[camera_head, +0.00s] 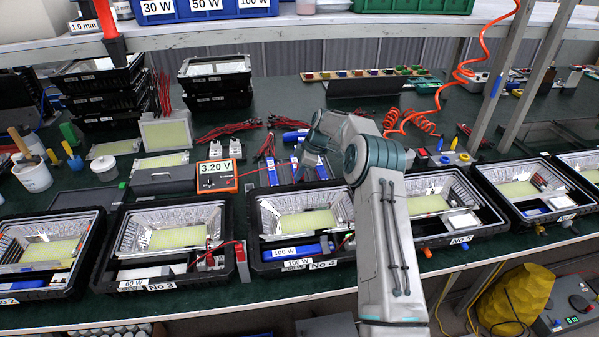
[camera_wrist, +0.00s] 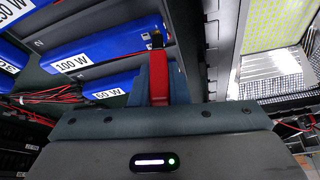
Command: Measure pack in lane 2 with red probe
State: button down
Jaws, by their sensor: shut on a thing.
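My gripper (camera_wrist: 160,82) is shut on the red probe (camera_wrist: 158,74), seen in the wrist view. The probe's dark tip is at the right end of a blue pack labelled 100 W (camera_wrist: 82,65); I cannot tell whether it touches. A figure 2 is marked on the rack near this pack's upper left. In the head view, the blue packs stand in the rack (camera_head: 287,172), partly hidden by my arm. The orange meter (camera_head: 216,176) beside it reads 3.20 V.
Open floodlight housings (camera_head: 170,238) line the bench's front edge; one labelled No 4 (camera_head: 300,222) is just in front of the rack. Red leads (camera_head: 230,130) lie behind the meter. A coiled orange hose (camera_head: 410,122) and stacked housings (camera_head: 100,85) stand farther back.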

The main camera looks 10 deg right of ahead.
jog(key=shift+r+p, duration=1.45)
jog(key=shift+r, duration=2.05)
